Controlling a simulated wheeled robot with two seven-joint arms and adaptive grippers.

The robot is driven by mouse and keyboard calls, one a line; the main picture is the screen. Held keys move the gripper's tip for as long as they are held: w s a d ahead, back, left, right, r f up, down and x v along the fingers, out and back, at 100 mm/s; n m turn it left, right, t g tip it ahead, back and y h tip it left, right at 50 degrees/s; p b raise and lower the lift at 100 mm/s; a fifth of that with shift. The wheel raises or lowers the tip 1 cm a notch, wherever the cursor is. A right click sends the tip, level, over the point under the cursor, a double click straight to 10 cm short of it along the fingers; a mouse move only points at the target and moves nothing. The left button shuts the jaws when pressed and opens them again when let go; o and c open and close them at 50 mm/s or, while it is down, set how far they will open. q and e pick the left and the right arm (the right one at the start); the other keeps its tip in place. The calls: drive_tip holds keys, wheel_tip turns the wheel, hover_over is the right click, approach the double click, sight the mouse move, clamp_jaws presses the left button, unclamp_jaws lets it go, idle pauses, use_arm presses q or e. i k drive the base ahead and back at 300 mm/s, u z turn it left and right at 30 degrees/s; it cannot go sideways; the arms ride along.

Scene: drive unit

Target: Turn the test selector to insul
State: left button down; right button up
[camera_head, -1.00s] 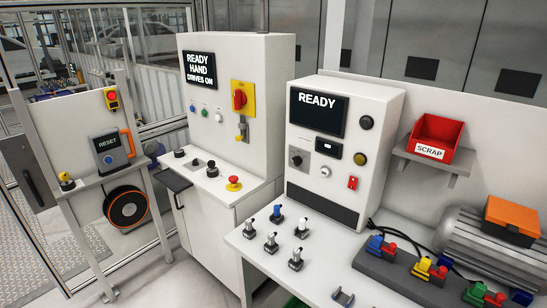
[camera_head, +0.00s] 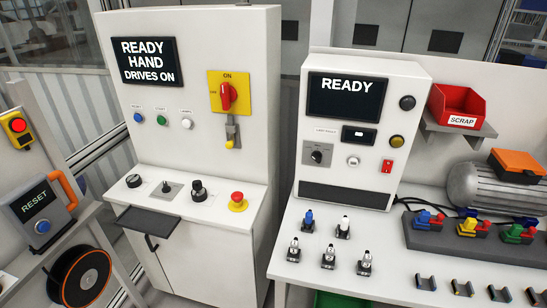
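The tester box (camera_head: 414,75) stands on the right bench, and its dark screen (camera_head: 345,98) reads READY. A black rotary selector (camera_head: 317,154) sits on a grey plate low on the left of the tester's front. Its pointer direction and the plate's markings are too small to read. Neither of my grippers is in view.
Left of the tester, a white cabinet (camera_head: 205,40) has a red switch on yellow, several knobs and a red emergency button (camera_head: 237,199). Small terminals (camera_head: 328,256) stand on the bench before the tester. A motor (camera_head: 490,190) and a red scrap bin (camera_head: 455,103) are at right.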

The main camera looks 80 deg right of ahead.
sight(317, 155)
drive_tip(key=i, duration=1.05)
drive_tip(key=z, duration=2)
